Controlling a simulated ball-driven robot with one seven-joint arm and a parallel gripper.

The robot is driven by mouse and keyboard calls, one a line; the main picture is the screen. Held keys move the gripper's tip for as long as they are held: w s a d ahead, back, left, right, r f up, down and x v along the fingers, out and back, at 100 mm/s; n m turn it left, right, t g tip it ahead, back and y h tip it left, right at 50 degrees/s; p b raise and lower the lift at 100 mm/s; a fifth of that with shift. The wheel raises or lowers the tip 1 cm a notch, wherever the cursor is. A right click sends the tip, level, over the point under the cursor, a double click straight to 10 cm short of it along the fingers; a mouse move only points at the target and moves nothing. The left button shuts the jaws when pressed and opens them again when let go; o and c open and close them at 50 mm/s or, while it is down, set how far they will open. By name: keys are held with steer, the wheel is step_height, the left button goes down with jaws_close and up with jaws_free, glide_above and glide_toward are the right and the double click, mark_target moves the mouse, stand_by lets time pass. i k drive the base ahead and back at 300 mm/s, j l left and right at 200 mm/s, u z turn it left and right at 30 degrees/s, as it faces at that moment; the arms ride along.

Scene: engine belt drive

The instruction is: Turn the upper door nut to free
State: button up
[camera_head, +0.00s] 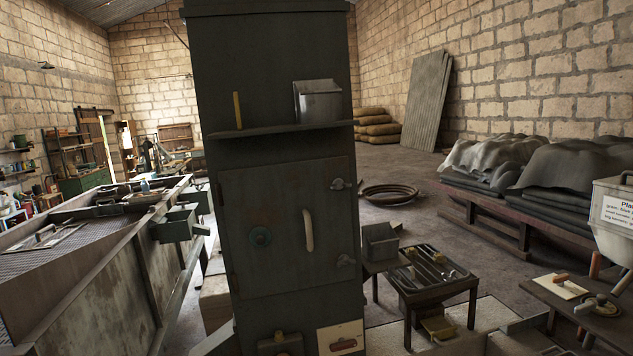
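A tall dark grey-green cabinet stands in the middle of the view. The upper door nut (341,184) is a small light metal piece at the upper right edge of the door. A similar lower nut (345,260) sits at the lower right edge. Both are too small to tell how far they are turned. My gripper is not in view.
A shelf (280,131) above the door holds a metal box (319,101) and a yellow stick (238,111). A low table (437,291) with a tray stands to the right. Open floor shows behind the low table.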

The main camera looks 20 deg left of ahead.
mark_target(338, 183)
steer(key=i+j, duration=0.2)
steer(key=j, duration=0.15)
steer(key=i+j+u, duration=0.1)
steer(key=j, duration=0.25)
steer(key=i+j, duration=0.25)
steer(key=i+l, duration=0.3)
steer(key=i, duration=0.2)
steer(key=i+l+z, duration=0.1)
steer(key=i+l, duration=0.25)
steer(key=i, duration=0.15)
